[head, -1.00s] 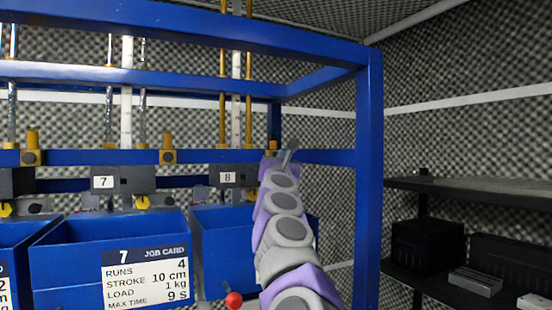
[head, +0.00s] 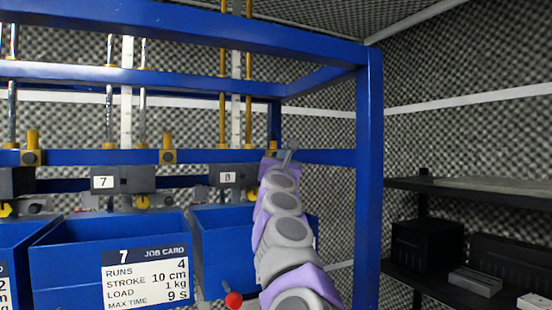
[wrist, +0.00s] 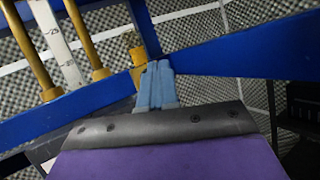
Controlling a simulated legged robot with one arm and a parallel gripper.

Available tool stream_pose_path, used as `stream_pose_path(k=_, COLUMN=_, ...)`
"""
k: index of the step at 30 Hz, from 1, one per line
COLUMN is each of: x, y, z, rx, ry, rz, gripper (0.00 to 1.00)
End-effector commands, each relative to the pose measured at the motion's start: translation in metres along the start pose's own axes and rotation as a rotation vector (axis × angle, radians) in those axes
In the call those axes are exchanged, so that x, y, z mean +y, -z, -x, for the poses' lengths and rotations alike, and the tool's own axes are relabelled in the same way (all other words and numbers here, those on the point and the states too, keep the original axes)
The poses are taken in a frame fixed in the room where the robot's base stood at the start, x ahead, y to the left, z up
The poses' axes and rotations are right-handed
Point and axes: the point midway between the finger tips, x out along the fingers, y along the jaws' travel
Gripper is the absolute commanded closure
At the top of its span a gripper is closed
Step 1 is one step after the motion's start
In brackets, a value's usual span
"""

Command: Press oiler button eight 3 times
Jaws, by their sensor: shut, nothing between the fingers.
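My gripper (head: 287,157) is at the blue crossbar by station 8, with its fingers shut and empty. In the wrist view the two blue-grey fingers (wrist: 156,84) lie side by side and point at the bar. The yellow oiler of station 8 (head: 272,125) stands just left of the fingertips in the head view. It also shows in the wrist view (wrist: 138,56), directly behind and left of the fingertips. Its button is hidden behind my gripper and wrist, so I cannot tell whether the fingers touch it. The number 8 label (head: 227,177) is to the left.
Oiler seven (head: 168,140), with a dark round button, is further left on the crossbar (head: 330,157). Blue bins (head: 60,265) sit below. A red knob (head: 234,300) is beside my arm. A blue upright (head: 368,190) and dark shelving (head: 480,190) are right.

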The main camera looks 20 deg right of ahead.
Motion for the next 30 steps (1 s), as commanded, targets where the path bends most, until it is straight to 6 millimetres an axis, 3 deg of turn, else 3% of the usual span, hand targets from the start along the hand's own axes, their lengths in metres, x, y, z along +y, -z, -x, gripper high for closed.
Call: stream_pose_path(k=30, x=0.0034, y=0.0021, z=-0.0066, rx=0.000, ry=0.000, rz=0.000, gripper=1.00)
